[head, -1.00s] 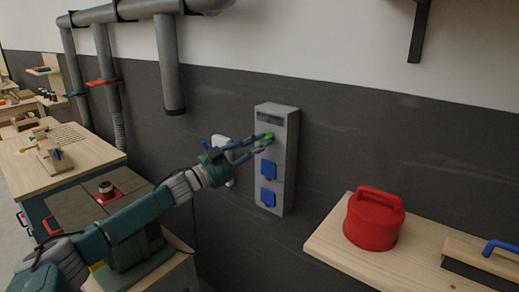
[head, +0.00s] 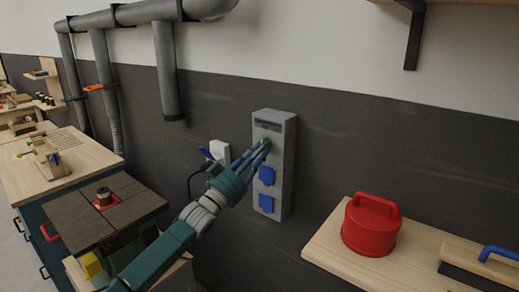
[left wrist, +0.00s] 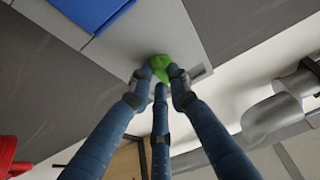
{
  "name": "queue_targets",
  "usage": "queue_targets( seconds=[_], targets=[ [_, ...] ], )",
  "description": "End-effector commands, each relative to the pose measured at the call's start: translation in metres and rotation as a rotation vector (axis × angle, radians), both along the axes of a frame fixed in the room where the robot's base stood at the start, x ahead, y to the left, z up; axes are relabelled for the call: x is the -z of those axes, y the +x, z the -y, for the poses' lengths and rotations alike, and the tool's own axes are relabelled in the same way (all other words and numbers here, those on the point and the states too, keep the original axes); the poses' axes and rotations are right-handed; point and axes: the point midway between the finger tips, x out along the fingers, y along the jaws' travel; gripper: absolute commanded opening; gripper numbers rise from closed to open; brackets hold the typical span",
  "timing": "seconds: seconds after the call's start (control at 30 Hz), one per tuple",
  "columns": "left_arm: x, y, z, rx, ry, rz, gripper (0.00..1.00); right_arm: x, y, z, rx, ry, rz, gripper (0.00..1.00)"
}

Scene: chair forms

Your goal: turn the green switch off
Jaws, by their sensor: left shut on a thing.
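The green switch (head: 266,142) is on the front of a grey wall box, above two blue socket covers. It also shows in the left wrist view (left wrist: 162,62), between the fingertips. My left gripper (head: 263,148) is at the switch with its fingers closed around it, and they hide most of it in the head view. In the left wrist view the fingers (left wrist: 161,82) touch the green knob from its sides. The exact angle of the switch is hard to tell. My right gripper is not in view.
The grey box (head: 287,170) is fixed to the dark lower wall. Blue covers (head: 266,175) sit just below the switch. A red container (head: 371,226) stands on a wooden shelf at right. A white wall socket (head: 220,151) is left of the box; a machine table (head: 75,217) stands lower left.

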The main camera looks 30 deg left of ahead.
Motion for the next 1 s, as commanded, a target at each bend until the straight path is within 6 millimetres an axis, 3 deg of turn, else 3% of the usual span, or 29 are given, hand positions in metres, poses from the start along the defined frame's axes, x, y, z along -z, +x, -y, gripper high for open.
queue_targets(
  seconds=[0.73,0.77,0.83,1.0],
  targets=[
    [0.0017,0.0003,0.0009,0.000,-0.085,-0.011,0.00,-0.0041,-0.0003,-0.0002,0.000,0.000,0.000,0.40],
    [0.0017,0.0003,0.0009,0.000,-0.085,-0.011,0.23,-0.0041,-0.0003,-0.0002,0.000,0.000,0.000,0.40],
    [0.0015,0.0002,0.0008,0.000,-0.085,-0.010,0.36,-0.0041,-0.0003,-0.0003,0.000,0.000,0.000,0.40],
    [0.0006,0.0002,0.0007,0.000,-0.083,-0.009,0.36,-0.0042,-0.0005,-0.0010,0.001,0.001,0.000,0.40]
  ],
)
